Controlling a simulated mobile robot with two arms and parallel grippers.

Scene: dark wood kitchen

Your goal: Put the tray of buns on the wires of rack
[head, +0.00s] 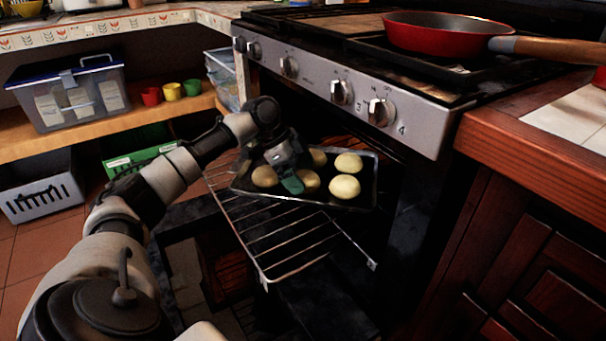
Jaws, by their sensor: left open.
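The dark tray (335,205) holds several pale buns (345,187) and lies at the inner part of the pulled-out wire rack (290,245), partly inside the oven. The front wires of the rack are bare. The tray looks to be resting on the wires, but its far underside is hidden. My left gripper (292,186) reaches over the tray's left part, with a green fingertip among the buns. It is open; whether it touches a bun or the tray I cannot tell. My right gripper is not in view.
The stove front with knobs (340,92) overhangs the oven opening. A red pan (435,35) sits on the stove top. A wooden counter (530,125) stands close on the right. Shelves with a lidded plastic box (75,98) and small cups (172,91) are at left.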

